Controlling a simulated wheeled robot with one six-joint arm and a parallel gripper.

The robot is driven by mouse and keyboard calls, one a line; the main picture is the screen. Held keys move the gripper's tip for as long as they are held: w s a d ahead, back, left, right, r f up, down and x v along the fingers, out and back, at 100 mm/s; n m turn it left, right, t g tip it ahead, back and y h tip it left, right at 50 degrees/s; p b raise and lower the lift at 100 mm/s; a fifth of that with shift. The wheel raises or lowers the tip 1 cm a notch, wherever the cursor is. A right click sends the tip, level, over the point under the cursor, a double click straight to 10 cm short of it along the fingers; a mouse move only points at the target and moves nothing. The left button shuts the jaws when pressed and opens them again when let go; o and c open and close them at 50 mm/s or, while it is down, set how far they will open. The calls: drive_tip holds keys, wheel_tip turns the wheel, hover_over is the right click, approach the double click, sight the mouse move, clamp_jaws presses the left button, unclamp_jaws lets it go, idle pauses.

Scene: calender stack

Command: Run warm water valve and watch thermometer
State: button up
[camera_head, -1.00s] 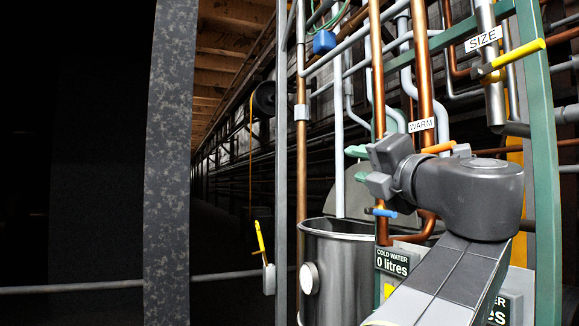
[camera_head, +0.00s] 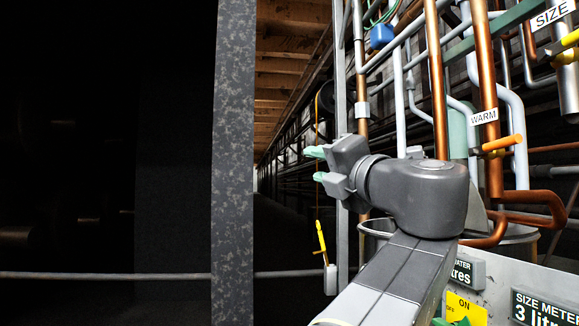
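The warm water valve has an orange handle (camera_head: 500,144) below a WARM label (camera_head: 484,117) on a copper pipe at the right of the head view. My gripper (camera_head: 318,164) is left of it, well apart, pointing left. Its two green-tipped fingers are spread with nothing between them. A metal tank (camera_head: 376,226) stands behind my arm; only parts of its rim show. No thermometer dial is visible now; my arm covers the tank's front.
A SIZE label (camera_head: 552,14) and yellow handle are at the upper right. A SIZE METER sign (camera_head: 542,308) reads 3 litres. A yellow ON/OFF plate (camera_head: 466,308) is partly covered by a green piece. A speckled grey post (camera_head: 232,160) stands left; a yellow-handled lever (camera_head: 321,236) hangs beside it.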

drive_tip(key=shift+a, duration=0.15)
drive_tip(key=c, duration=0.4)
drive_tip(key=d, duration=0.2)
drive_tip(key=d+f+t+b, duration=0.1)
drive_tip(key=d, duration=0.1)
drive_tip(key=d+f+t+h, duration=0.1)
drive_tip(key=d, duration=0.2)
drive_tip(key=shift+s+d+f+n, duration=0.1)
drive_tip(key=shift+s+f+n, duration=0.2)
drive_tip(key=shift+n, duration=0.1)
clamp_jaws()
drive_tip(key=n+t+h+b, duration=0.1)
drive_tip(key=t+h+b, duration=0.2)
drive_tip(key=t+h, duration=0.55)
approach(493, 150)
drive_tip(key=r+p, duration=0.1)
drive_tip(key=p, duration=0.1)
drive_tip(key=w+r+g+h+p, duration=0.1)
drive_tip(key=p, duration=0.1)
drive_tip(key=w+r+g+h+p, duration=0.1)
drive_tip(key=r+p, duration=0.1)
drive_tip(key=shift+p, duration=0.3)
drive_tip(key=shift+w+r+p, duration=0.1)
drive_tip(key=shift+r+p, duration=0.2)
drive_tip(key=shift+r, duration=0.25)
